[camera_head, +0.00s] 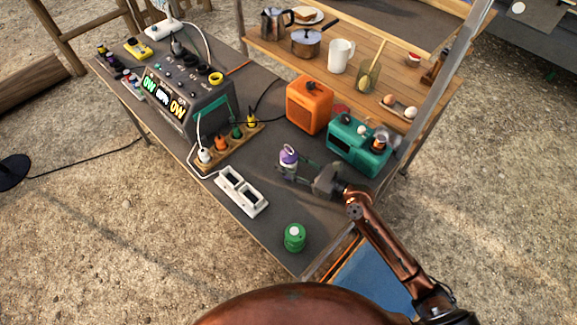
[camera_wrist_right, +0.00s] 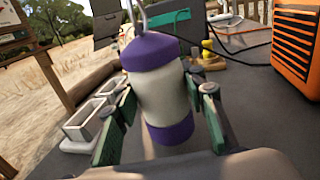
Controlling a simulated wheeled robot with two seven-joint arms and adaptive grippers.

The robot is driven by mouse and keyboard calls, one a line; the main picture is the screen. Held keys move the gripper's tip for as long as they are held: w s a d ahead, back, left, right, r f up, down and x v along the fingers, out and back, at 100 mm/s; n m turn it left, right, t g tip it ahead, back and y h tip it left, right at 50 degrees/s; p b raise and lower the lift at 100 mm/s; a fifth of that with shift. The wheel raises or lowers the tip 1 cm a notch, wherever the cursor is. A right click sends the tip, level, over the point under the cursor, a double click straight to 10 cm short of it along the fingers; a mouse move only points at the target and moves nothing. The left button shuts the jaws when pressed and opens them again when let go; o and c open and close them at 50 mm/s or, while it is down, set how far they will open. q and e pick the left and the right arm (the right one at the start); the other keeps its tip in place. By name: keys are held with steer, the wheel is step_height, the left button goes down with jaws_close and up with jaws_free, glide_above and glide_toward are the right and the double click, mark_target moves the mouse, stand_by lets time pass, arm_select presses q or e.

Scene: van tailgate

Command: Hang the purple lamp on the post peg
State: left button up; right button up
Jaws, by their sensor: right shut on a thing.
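The purple lamp (camera_head: 288,157) has a purple cap and base, a pale body and a wire loop on top. It is upright over the front part of the dark table. My right gripper (camera_head: 293,172) is shut on its body from the right. In the wrist view the lamp (camera_wrist_right: 162,88) stands between the two green-padded fingers of the right gripper (camera_wrist_right: 168,112). I cannot tell whether its base touches the table. A grey metal post (camera_head: 432,85) rises at the right side; I cannot make out a peg on it. My left gripper is not in view.
An orange box (camera_head: 309,104) and a teal radio-like box (camera_head: 357,146) stand beyond my right gripper. A white two-hole holder (camera_head: 241,191) and a green canister (camera_head: 294,238) are nearer. A power station (camera_head: 185,105) stands left. A wooden shelf (camera_head: 275,48) holds kitchenware.

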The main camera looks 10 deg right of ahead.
mark_target(296, 171)
steer(key=shift+f+b, duration=0.4)
steer(key=shift+f, duration=0.8)
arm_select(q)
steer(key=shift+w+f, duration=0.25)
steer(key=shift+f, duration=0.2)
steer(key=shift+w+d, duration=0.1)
arm_select(e)
steer(key=shift+d+f, duration=0.1)
steer(key=shift+f, duration=0.15)
steer(key=o, duration=1.3)
steer(key=shift+o, duration=0.2)
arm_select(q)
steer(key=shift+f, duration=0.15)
